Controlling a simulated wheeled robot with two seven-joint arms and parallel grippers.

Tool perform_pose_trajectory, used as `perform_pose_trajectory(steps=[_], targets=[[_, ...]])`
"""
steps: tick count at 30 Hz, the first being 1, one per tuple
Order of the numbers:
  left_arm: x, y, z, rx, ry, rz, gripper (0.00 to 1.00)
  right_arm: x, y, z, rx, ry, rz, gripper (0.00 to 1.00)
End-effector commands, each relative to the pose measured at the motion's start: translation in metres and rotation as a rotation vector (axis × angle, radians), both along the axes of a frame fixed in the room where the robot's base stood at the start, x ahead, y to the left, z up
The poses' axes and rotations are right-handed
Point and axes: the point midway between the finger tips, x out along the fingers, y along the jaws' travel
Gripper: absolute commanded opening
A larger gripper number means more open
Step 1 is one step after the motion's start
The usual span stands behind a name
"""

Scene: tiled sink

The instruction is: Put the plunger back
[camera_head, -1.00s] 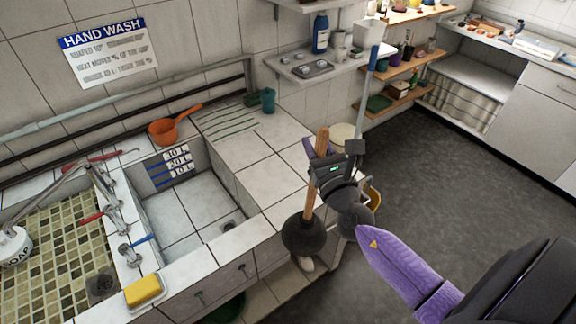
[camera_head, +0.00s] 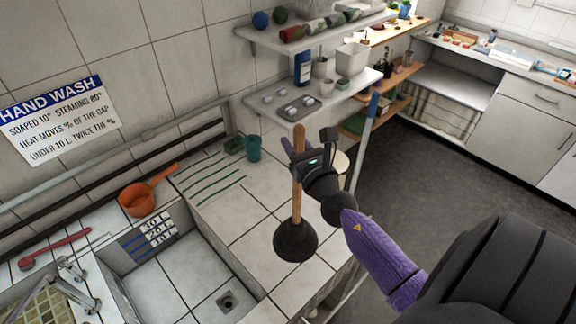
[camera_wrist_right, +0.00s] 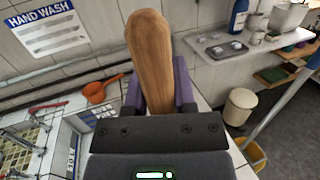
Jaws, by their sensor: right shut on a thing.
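The plunger has a wooden handle and a black rubber cup (camera_head: 296,241). My right gripper (camera_head: 298,150) is shut on the upper part of the handle and holds it nearly upright, cup down. In the head view the cup appears in front of the tiled counter (camera_head: 262,228), to the right of the sink basin (camera_head: 185,270); I cannot tell whether it touches the tiles. In the right wrist view the wooden handle (camera_wrist_right: 152,60) stands between the purple fingers. My left gripper is not in view.
An orange dipper (camera_head: 140,198) and a teal cup (camera_head: 253,148) are at the back of the counter. A shelf with a metal tray (camera_head: 290,103) and a blue bottle (camera_head: 303,68) hangs above. A blue-topped pole (camera_head: 366,135) stands right of the gripper. Dark floor lies right.

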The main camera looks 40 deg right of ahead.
Motion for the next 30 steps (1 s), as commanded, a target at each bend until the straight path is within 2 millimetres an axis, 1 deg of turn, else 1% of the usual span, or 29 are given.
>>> perform_pose_trajectory(steps=[2, 9, 13, 15, 18, 20, 26, 30], targets=[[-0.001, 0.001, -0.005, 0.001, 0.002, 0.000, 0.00, 0.000, 0.000, -0.005, 0.000, -0.001, -0.001, 0.00], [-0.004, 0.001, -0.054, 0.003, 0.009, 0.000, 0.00, 0.000, 0.000, -0.057, -0.004, 0.002, 0.000, 0.00], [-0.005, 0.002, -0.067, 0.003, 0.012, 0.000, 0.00, 0.000, 0.000, -0.073, -0.003, 0.001, 0.000, 0.00], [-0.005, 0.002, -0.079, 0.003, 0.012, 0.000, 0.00, 0.000, 0.000, -0.086, -0.003, 0.002, 0.001, 0.00], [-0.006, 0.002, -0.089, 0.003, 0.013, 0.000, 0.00, 0.000, 0.000, -0.100, -0.003, 0.003, 0.000, 0.00], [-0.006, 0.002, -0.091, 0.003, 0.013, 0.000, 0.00, 0.000, 0.000, -0.103, -0.003, 0.001, 0.000, 0.00], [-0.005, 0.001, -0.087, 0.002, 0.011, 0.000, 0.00, 0.000, 0.000, -0.099, -0.001, -0.001, -0.001, 0.00], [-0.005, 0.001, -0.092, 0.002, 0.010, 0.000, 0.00, 0.000, 0.000, -0.103, -0.001, -0.001, -0.001, 0.00]])
